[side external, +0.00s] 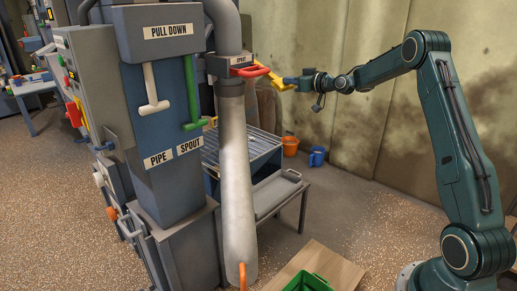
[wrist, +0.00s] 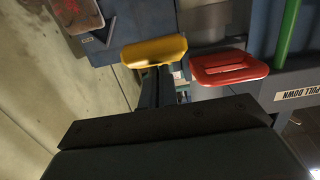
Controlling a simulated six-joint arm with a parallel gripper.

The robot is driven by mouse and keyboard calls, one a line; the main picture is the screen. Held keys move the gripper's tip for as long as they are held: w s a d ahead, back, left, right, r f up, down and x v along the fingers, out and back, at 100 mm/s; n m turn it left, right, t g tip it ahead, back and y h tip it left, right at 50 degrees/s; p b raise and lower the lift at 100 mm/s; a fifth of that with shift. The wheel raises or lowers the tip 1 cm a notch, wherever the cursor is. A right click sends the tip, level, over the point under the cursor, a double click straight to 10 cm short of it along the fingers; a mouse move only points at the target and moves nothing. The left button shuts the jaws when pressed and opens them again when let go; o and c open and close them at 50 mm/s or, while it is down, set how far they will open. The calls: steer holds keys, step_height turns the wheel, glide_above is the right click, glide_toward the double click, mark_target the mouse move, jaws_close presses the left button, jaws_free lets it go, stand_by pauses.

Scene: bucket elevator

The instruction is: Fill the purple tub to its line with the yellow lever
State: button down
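The yellow lever (side external: 277,82) sticks out to the right of the spout head, beside the red handle. In the wrist view its yellow grip (wrist: 154,51) is ahead of my gripper, left of the red handle (wrist: 230,67). My gripper (side external: 298,83) is at the lever's right end in the side view; I cannot tell whether they touch. Its fingers are too small there and unclear in the wrist view, so open or shut does not show. I see no purple tub in either view.
The grey pipe (side external: 237,180) hangs below the spout head. White (side external: 150,90) and green (side external: 191,95) pull-down levers are on the blue column. A grey tray (side external: 278,193), an orange bucket (side external: 290,147) and a blue one (side external: 317,157) are behind. A green crate (side external: 308,283) is at the bottom edge.

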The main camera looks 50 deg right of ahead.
steer(key=s+r, duration=0.2)
steer(key=s, duration=0.9)
steer(key=shift+s+r, duration=0.15)
steer(key=shift+s, duration=0.05)
stand_by(0.9)
steer(key=s+a+r+n+g+y, duration=0.1)
steer(key=s+a+g, duration=0.25)
steer(key=a, duration=0.75)
steer(key=s+a+r+n+g+y, duration=0.15)
steer(key=s+a, duration=0.25)
steer(key=a, duration=0.7)
steer(key=s+a+f+g, duration=0.2)
steer(key=s, duration=0.6)
steer(key=s+a+f+m+g+h, duration=0.1)
steer(key=s+a+f+g, duration=0.1)
steer(key=s, duration=0.6)
steer(key=s+a+f+m+g+h, duration=0.1)
steer(key=s+a, duration=0.3)
steer(key=s, duration=0.5)
steer(key=shift+a+f+g, duration=0.25)
steer(key=shift+f+g, duration=0.15)
steer(key=shift+g, duration=0.1)
steer(key=shift+m+h, duration=0.25)
